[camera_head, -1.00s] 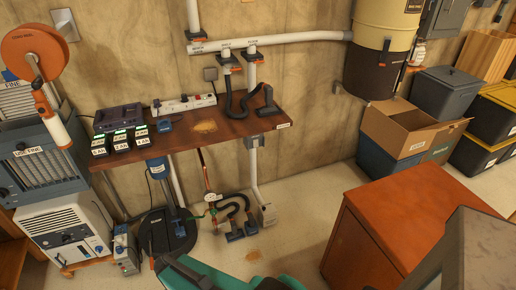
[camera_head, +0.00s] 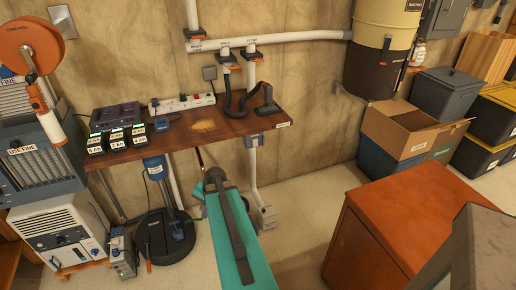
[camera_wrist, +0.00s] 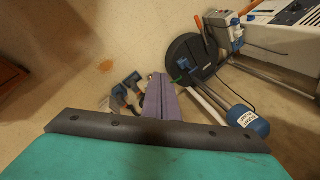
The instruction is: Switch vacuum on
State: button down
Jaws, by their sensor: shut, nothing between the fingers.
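A cream and dark wall canister that looks like the vacuum (camera_head: 385,45) hangs at the upper right in the head view. A white pipe (camera_head: 300,37) runs left from it along the wall, with labelled drops and black hoses. I cannot make out a switch on the canister. In the head view my teal arm reaches up in front of the bench's front edge, well below and left of the canister.
A wooden bench (camera_head: 240,124) holds a power strip (camera_head: 183,103), battery packs and a black hose nozzle. A blue pump-like unit (camera_head: 157,168) stands below it. An orange-brown cabinet (camera_head: 385,235) stands at right. Open floor lies between cabinet and bench.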

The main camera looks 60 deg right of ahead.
jog(key=s+d+r+m+t+h+b, duration=0.1)
jog(key=s+d+r+m, duration=0.3)
jog(key=d+r, duration=0.6)
jog(key=s+d+r+m+t+h+b, duration=0.1)
jog(key=s+d+r+m+h, duration=0.3)
jog(key=d, duration=1.4)
jog(key=s+r+m+t, duration=0.1)
jog(key=s+r, duration=0.3)
jog(key=r, duration=0.3)
jog(key=shift+s+d+r+m+h+b, duration=0.2)
jog(key=shift+m+h+b, duration=0.1)
jog(key=shift+b, duration=0.1)
jog(key=shift+f, duration=0.1)
jog(key=p, duration=0.2)
send_near(258, 145)
jog(key=shift+a+f+x, duration=0.1)
jog(key=shift+a+x, duration=0.1)
jog(key=shift+x, duration=0.8)
jog(key=shift+a+f+x, duration=0.1)
jog(key=shift+a+x, duration=0.1)
jog(key=shift+x, duration=0.8)
jog(key=shift+a+f+x, duration=0.1)
jog(key=shift+a+x, duration=0.1)
jog(key=shift+x, duration=0.75)
jog(key=shift+w, duration=0.15)
